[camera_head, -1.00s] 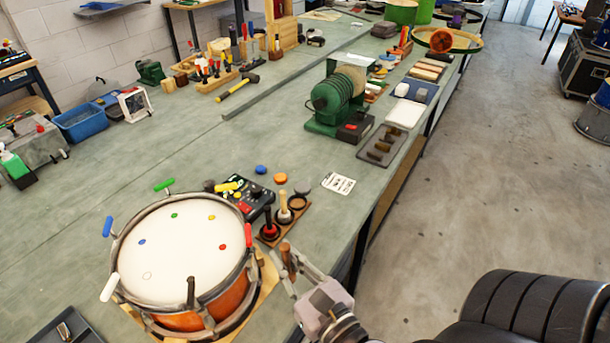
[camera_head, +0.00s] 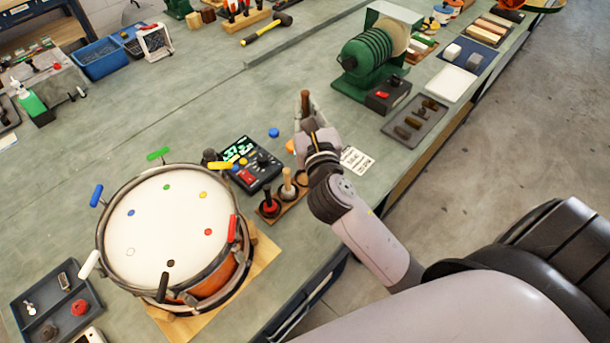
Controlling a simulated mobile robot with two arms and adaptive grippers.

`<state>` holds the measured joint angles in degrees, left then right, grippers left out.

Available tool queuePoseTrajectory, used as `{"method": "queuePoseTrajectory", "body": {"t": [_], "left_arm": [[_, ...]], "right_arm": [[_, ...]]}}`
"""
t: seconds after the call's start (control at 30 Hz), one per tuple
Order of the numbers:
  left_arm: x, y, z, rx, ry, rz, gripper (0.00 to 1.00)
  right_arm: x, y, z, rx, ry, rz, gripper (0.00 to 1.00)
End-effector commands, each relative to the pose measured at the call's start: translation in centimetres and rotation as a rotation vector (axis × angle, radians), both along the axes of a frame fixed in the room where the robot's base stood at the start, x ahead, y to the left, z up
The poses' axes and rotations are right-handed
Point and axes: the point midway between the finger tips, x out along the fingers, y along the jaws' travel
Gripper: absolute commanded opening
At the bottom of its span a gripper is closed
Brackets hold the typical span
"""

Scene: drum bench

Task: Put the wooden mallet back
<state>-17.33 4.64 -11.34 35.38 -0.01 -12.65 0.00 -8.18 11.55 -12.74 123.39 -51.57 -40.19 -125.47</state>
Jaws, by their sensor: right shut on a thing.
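The wooden mallet (camera_head: 305,99) is in my right gripper (camera_head: 306,117). Only its brown upper end shows above the fingers, roughly upright; its lower part is hidden behind my gripper. My right gripper is shut on it, and in the picture it shows above the right end of the wooden holder (camera_head: 283,212). The holder bears a red-and-black tool (camera_head: 269,205) and a tool with a pale wooden handle (camera_head: 288,184). A round seat (camera_head: 302,178) at its right end is partly covered by my wrist. My left gripper is not in view.
A drum (camera_head: 165,220) with coloured clamp handles stands left of the holder. A black control box (camera_head: 250,165) lies just behind the holder, and a printed card (camera_head: 356,160) to the right. A green machine (camera_head: 372,62) stands farther back. The bench middle is clear.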

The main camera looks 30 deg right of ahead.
Motion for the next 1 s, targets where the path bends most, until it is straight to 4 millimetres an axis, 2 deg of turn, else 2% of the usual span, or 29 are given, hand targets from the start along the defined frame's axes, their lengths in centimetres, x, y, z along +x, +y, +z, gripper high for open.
{"method": "queuePoseTrajectory", "body": {"t": [0.07, 0.17, 0.37, 0.6, 0.73, 0.87, 1.0], "left_arm": [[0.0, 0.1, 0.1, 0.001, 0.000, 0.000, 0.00], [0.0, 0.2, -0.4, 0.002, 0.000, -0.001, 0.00], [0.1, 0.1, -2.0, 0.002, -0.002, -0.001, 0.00], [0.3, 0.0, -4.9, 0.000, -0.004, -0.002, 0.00], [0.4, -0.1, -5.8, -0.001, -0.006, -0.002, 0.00], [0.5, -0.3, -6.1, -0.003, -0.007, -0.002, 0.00], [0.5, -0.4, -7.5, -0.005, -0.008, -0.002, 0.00]], "right_arm": [[0.5, -0.2, 0.1, 0.000, 0.004, -0.006, 0.00], [0.6, -0.3, -1.3, 0.001, 0.009, -0.011, 0.00], [0.5, -0.2, -6.8, 0.002, 0.013, -0.011, 0.00], [0.6, -0.2, -13.1, 0.002, 0.009, -0.010, 0.00], [0.6, -0.3, -15.0, -0.001, 0.008, -0.009, 0.00], [0.6, -0.3, -15.7, 0.000, 0.005, -0.009, 0.00], [0.6, -0.2, -17.9, 0.000, 0.008, -0.008, 0.00]]}}
